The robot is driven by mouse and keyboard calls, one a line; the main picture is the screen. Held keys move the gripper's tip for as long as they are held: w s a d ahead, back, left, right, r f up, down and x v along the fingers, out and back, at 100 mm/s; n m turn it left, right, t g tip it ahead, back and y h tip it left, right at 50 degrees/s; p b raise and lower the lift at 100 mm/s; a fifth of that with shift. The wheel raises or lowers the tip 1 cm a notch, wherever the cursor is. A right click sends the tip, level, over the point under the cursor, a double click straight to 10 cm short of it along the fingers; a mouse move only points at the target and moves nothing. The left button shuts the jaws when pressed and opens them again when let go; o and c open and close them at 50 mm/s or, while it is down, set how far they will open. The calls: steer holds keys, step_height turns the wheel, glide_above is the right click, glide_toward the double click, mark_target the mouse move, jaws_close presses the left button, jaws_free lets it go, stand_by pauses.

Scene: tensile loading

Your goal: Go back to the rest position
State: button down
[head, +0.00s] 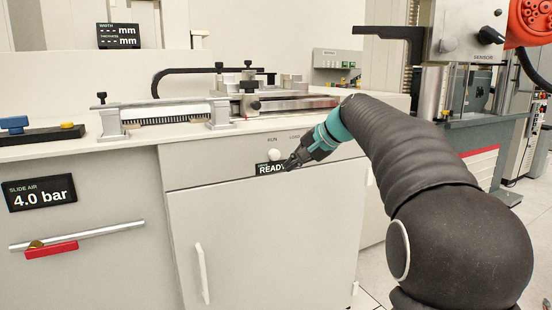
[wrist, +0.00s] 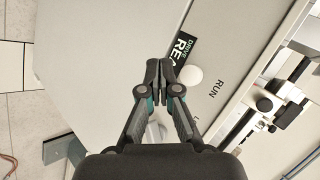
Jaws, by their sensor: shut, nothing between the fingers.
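My gripper (head: 290,163) is shut and empty at the end of my dark sleeved arm. In the head view it hangs in front of the cabinet's upper panel, over the edge of the "READY" display (head: 270,168). In the wrist view the fingertips (wrist: 159,68) meet, close beside a round white knob (wrist: 190,76) and the display (wrist: 183,47). I cannot tell whether the gripper touches the panel. The white knob (head: 274,154) also shows in the head view, just above the display. No rest position is marked in view.
The bench top (head: 180,133) carries a rail device (head: 170,110) with clamps. A testing machine (head: 455,60) with an orange part (head: 530,22) stands at the right. A cabinet door handle (head: 202,273) and a "4.0 bar" display (head: 40,193) are on the front. Floor shows at the lower right.

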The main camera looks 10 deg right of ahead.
steer(key=s+d+f+n+g+h, duration=0.25)
steer(key=s+f, duration=0.45)
steer(key=f, duration=0.4)
steer(key=s+a+f+n+h, duration=0.1)
steer(key=s+f, duration=0.2)
steer(key=s, duration=0.7)
steer(key=s+a+f+n+h, duration=0.1)
steer(key=s+f+n, duration=0.1)
steer(key=s, duration=0.9)
steer(key=s+a+f+n+h, duration=0.1)
steer(key=s+f, duration=0.3)
steer(key=s, duration=0.6)
steer(key=shift+s+a+f+n+t+h, duration=0.15)
steer(key=shift+s+f+n+t+h, duration=0.1)
steer(key=shift+n+t+h, duration=0.15)
steer(key=shift+r, duration=0.1)
